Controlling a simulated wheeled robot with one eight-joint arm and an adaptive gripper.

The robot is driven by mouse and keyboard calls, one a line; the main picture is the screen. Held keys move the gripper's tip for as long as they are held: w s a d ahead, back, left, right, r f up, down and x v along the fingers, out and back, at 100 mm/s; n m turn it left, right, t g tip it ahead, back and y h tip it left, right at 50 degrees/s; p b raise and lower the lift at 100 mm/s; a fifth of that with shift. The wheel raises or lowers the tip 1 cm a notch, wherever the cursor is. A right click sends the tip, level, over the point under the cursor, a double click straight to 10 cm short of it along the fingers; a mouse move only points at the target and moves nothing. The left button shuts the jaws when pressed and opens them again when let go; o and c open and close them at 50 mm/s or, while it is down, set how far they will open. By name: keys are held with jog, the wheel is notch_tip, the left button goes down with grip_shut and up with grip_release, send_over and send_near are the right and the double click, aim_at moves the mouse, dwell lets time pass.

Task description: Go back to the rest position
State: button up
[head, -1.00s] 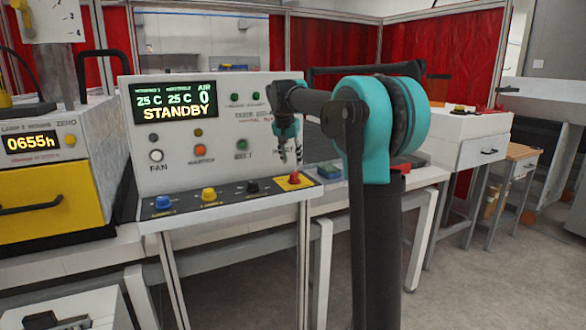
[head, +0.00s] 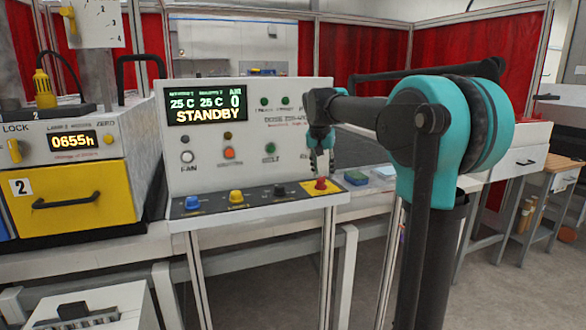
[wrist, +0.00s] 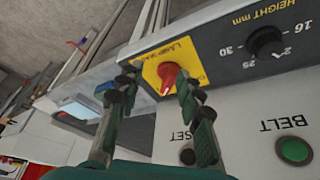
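My gripper (head: 321,165) hangs from my teal and black arm in front of the right part of the control panel (head: 250,160), just above a red knob (head: 320,183) on a yellow plate. In the wrist view my gripper (wrist: 158,84) has its two fingers apart, with the red knob (wrist: 172,78) showing between and beyond their tips. I cannot tell whether a fingertip touches the knob. Nothing is held between the fingers. The panel's display reads STANDBY.
A yellow drawer unit (head: 75,198) stands left of the panel. A small green and blue item (head: 356,177) lies right of the panel. Red curtains (head: 365,57) hang behind. Grey floor is open at the right.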

jog(key=s+d+f+n+y, duration=0.1)
jog(key=s+d+f+n, duration=0.1)
jog(key=s+f, duration=1.3)
jog(key=s+d+f+n, duration=0.2)
jog(key=s+d+f, duration=0.1)
jog(key=s+f, duration=1.2)
jog(key=s, duration=0.3)
jog(key=shift+s+f+n+y, duration=0.2)
jog(key=shift+s+n+y, duration=0.1)
jog(key=shift+s+y, duration=0.1)
